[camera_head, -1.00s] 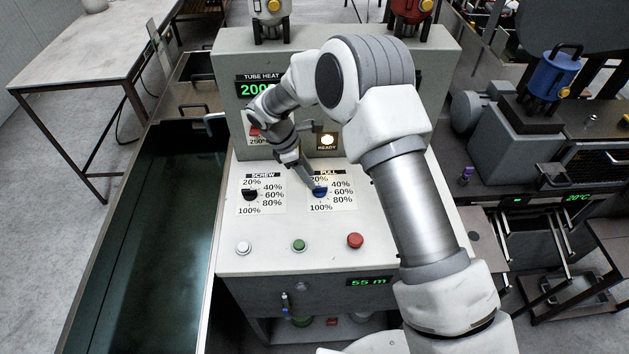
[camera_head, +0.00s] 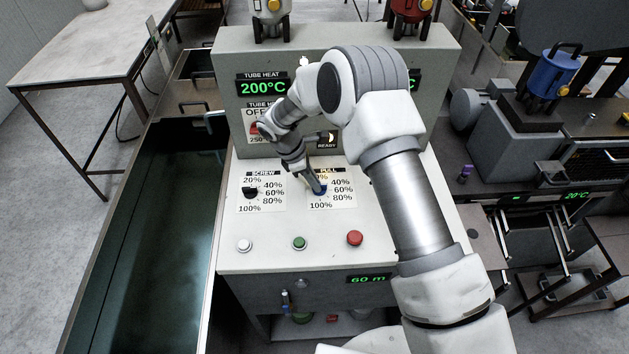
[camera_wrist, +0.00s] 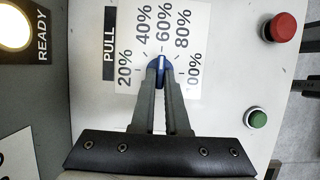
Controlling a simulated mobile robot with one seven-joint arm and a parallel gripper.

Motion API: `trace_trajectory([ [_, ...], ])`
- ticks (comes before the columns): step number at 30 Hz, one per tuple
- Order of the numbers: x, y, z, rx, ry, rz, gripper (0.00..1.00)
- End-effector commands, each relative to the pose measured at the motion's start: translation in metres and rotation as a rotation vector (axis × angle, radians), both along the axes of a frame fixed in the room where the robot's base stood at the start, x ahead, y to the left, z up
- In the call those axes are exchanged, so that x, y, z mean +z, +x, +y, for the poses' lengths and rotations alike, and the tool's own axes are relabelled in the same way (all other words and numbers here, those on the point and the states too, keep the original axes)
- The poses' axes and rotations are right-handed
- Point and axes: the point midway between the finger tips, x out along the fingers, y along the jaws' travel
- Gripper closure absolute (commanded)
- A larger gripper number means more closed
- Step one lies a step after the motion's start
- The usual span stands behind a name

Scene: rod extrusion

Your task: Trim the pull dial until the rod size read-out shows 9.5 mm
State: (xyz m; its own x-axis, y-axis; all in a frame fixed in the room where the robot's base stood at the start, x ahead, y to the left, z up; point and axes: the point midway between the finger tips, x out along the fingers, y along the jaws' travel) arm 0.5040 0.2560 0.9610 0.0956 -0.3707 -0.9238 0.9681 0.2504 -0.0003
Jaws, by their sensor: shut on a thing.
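The blue pull dial (camera_head: 320,189) sits on the sloped white panel under a PULL label, inside a printed percentage scale. In the wrist view, my gripper (camera_wrist: 160,75) has both fingers closed around the blue dial (camera_wrist: 159,62). The dial's white mark points at about 60%. In the head view, my gripper (camera_head: 318,182) reaches down to the dial from the upper left. I can make out no rod size read-out; my arm covers part of the upright panel. A green read-out on the lower front (camera_head: 369,279) shows 60 m.
The black screw dial (camera_head: 250,192) is left of the pull dial. White (camera_head: 244,245), green (camera_head: 299,243) and red (camera_head: 355,238) buttons line the panel's front. The tube heat read-out (camera_head: 262,87) shows 200°C. A long dark trough (camera_head: 150,240) lies at left.

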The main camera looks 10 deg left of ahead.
Motion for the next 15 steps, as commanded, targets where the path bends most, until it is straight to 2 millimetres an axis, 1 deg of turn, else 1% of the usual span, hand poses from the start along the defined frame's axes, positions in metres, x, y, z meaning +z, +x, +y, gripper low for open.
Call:
trace_trajectory([
  [8, -0.0002, 0.0002, 0.0004, -0.006, 0.0, 0.0, 1.0],
  [15, -0.0027, 0.0016, 0.0012, -0.084, 0.002, -0.001, 1.0],
])
